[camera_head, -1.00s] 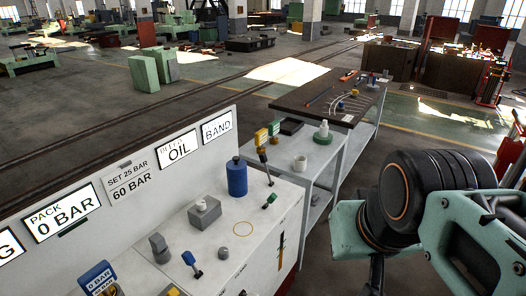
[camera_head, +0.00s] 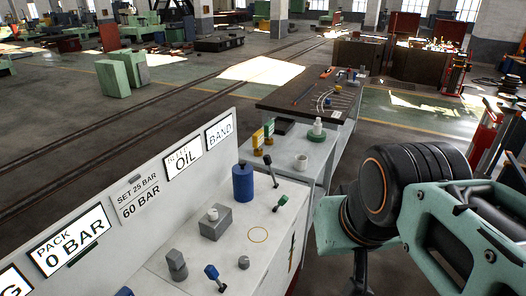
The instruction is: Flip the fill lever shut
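Several small levers stand on the white bench top, and I cannot read which is the fill lever. A blue-headed lever (camera_head: 212,275) leans at the near edge of the view. My arm, teal with black round joints, fills the right side, apart from the levers. My gripper's fingertips do not show.
A blue bottle (camera_head: 243,183), a grey block with a white knob (camera_head: 215,222) and a grey post (camera_head: 177,265) stand on the bench. A sign panel (camera_head: 140,172) reading PACK 0 BAR, OIL and BAND runs along its left. A dark-topped table (camera_head: 297,97) stands behind.

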